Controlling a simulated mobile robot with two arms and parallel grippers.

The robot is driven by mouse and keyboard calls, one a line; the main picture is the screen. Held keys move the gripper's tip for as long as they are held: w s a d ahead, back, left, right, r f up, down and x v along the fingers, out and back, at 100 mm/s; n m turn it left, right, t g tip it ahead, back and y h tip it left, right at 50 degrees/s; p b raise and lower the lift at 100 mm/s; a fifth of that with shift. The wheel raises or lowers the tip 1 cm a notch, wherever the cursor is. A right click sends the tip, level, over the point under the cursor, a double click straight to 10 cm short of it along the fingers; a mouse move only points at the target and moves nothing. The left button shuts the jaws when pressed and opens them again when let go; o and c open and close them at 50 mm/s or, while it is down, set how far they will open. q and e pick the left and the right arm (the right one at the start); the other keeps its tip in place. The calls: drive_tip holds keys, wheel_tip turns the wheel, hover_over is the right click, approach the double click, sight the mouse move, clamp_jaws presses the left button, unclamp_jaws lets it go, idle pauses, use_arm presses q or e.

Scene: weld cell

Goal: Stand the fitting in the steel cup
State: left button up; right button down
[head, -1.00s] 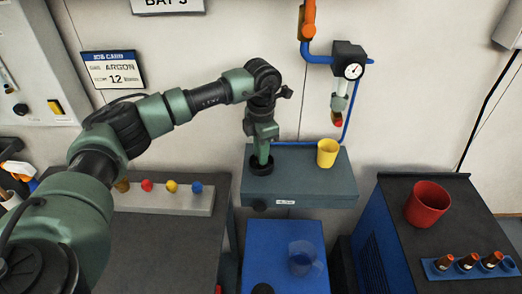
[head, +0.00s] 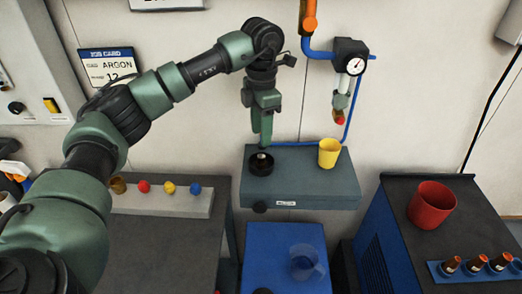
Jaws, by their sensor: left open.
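A dark round cup (head: 261,168), which looks like the steel cup, stands on the left part of a grey-green box top. A small pale-topped piece (head: 262,156), probably the fitting, shows inside its rim. It looks upright, but its lower part is hidden in the cup. My left gripper (head: 265,142) points down just above the cup. It is open and holds nothing that I can see. My right gripper is not in view.
A yellow cup (head: 328,153) stands on the same box, right of the dark cup. A clear cup (head: 306,262) stands on the blue surface in front. A red cup (head: 432,204) is on the right cabinet. A gauge (head: 354,66) and pipes hang behind.

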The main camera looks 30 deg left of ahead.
use_arm(q)
drive_tip(key=shift+r+b, duration=0.4)
drive_tip(key=shift+r, duration=1.9)
